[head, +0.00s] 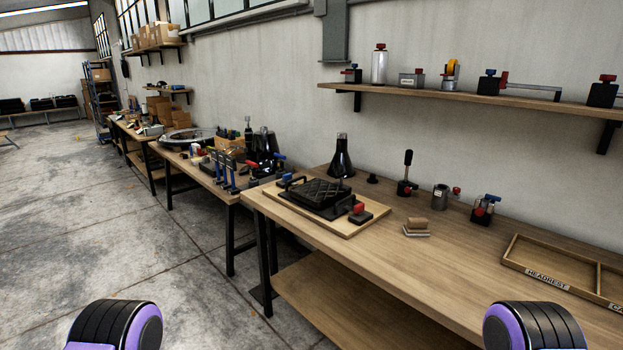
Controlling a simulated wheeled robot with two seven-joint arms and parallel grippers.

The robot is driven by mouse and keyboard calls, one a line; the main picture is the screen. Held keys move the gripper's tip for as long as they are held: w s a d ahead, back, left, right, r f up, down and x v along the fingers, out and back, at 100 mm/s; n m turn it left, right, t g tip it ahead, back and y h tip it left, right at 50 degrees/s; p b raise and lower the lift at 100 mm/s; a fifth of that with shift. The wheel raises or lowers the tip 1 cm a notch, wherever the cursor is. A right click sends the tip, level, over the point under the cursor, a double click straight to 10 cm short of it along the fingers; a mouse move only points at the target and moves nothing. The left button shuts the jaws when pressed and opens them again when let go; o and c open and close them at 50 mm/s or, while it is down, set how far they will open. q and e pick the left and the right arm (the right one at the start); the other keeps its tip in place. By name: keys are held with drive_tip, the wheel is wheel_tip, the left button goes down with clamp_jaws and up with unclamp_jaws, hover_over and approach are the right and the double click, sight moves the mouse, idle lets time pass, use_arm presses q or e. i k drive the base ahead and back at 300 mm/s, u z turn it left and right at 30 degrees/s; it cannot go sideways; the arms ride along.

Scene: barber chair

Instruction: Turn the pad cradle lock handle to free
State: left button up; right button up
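A black quilted pad (322,193) lies in a dark cradle on a light wooden board (344,229) on the near workbench. A small block with a red part (359,208) sits at the cradle's right front corner; it may be the lock handle, but its setting is too small to tell. A black bar handle (292,183) shows at the cradle's left end. Neither gripper is in view.
A wall shelf (450,93) hangs above. The concrete floor at left is clear.

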sight(341, 177)
drive_tip(key=u, duration=1.15)
drive_tip(key=i, duration=3.75)
drive_tip(key=z, duration=2.2)
